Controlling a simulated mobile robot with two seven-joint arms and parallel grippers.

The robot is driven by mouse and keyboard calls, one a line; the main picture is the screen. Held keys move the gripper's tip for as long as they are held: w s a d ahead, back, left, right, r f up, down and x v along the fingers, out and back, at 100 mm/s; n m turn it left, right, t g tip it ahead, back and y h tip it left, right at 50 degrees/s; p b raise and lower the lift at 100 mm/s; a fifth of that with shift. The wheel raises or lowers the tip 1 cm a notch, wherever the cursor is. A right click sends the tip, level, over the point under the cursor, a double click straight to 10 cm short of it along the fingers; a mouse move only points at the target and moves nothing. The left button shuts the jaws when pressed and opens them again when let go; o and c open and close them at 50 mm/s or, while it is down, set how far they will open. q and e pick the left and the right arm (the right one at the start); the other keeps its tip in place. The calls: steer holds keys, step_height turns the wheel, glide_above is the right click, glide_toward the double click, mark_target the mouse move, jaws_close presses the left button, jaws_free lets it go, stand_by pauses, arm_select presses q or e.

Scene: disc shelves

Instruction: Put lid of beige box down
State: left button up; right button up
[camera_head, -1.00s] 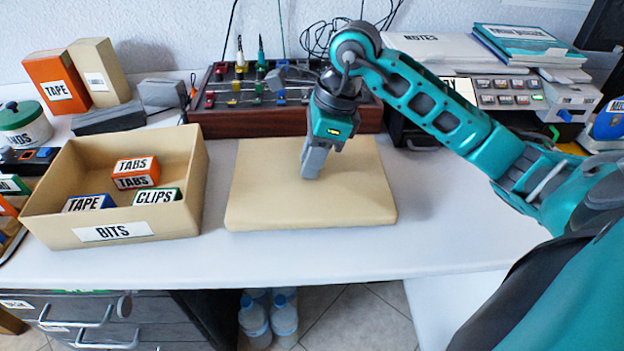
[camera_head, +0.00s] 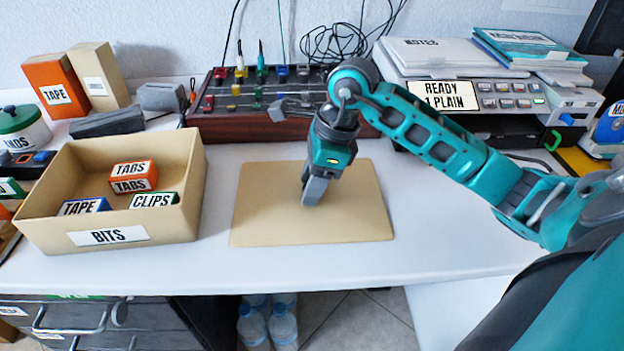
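The beige box lid (camera_head: 270,215) is a flat, thin plate. It lies level at the white table's surface, right of the open beige box (camera_head: 185,195) labelled BITS. My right gripper (camera_head: 313,192) points down at the middle of the lid, with its fingers close together and their tips at its top face. The exact grip point is hidden by the fingers. The box holds orange TABS boxes (camera_head: 132,176), a blue TAPE box (camera_head: 84,206) and a green CLIPS box (camera_head: 154,200). My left gripper does not show.
The white table (camera_head: 300,265) is clear in front of and right of the lid. Behind it stand a wooden-sided control panel (camera_head: 225,125) and a printer-like machine (camera_head: 465,92). A grey block (camera_head: 108,121) and upright boxes (camera_head: 58,84) stand back left.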

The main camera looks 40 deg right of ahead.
mark_target(330, 194)
steer(key=shift+o, duration=0.3)
steer(key=shift+r, duration=0.15)
steer(key=shift+d+r+p, duration=0.1)
steer(key=shift+r+p, duration=0.2)
steer(key=shift+r, duration=0.05)
steer(key=p+v, duration=0.2)
steer(key=v, duration=0.9)
steer(key=shift+r, duration=0.2)
steer(key=shift+s, duration=0.1)
